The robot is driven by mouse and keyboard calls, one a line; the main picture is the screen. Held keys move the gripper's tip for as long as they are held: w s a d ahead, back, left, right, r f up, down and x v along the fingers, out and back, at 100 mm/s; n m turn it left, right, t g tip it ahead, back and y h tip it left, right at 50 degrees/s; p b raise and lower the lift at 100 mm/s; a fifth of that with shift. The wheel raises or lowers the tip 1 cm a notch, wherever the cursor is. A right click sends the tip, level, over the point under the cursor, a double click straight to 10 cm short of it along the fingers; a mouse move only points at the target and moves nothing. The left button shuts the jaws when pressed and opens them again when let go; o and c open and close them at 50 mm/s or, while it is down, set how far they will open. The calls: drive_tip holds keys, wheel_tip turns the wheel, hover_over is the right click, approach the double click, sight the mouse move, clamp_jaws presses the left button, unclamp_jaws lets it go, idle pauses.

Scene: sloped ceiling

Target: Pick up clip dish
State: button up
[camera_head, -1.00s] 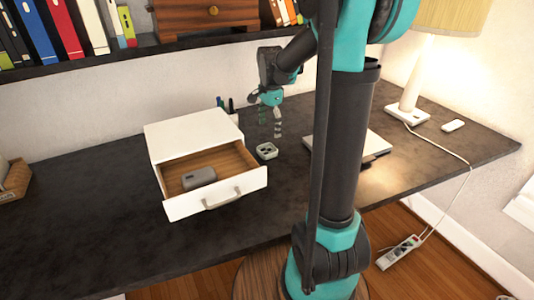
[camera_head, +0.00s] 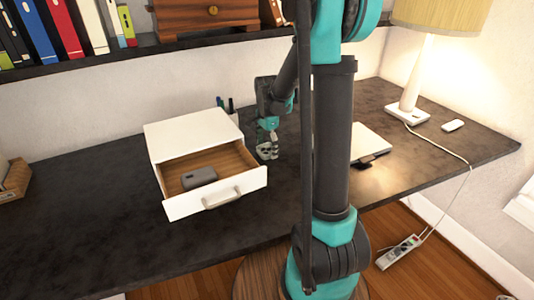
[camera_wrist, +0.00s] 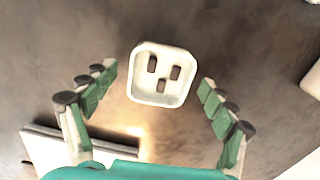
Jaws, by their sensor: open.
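In the head view my gripper (camera_head: 268,145) is open and lowered over the dish (camera_head: 266,153), right of the open drawer. The fingers partly hide the dish there. I cannot tell how far the fingertips are above the desk.
A white drawer box (camera_head: 192,132) stands close on the left, its drawer (camera_head: 237,192) pulled out with a grey object (camera_head: 199,177) inside. Pens (camera_head: 227,104) stand behind. A flat pale item (camera_head: 370,143) lies right, partly behind my arm. A lamp (camera_head: 408,105) stands far right.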

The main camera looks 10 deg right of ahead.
drive_tip(key=c, duration=1.3)
drive_tip(key=shift+r, duration=0.1)
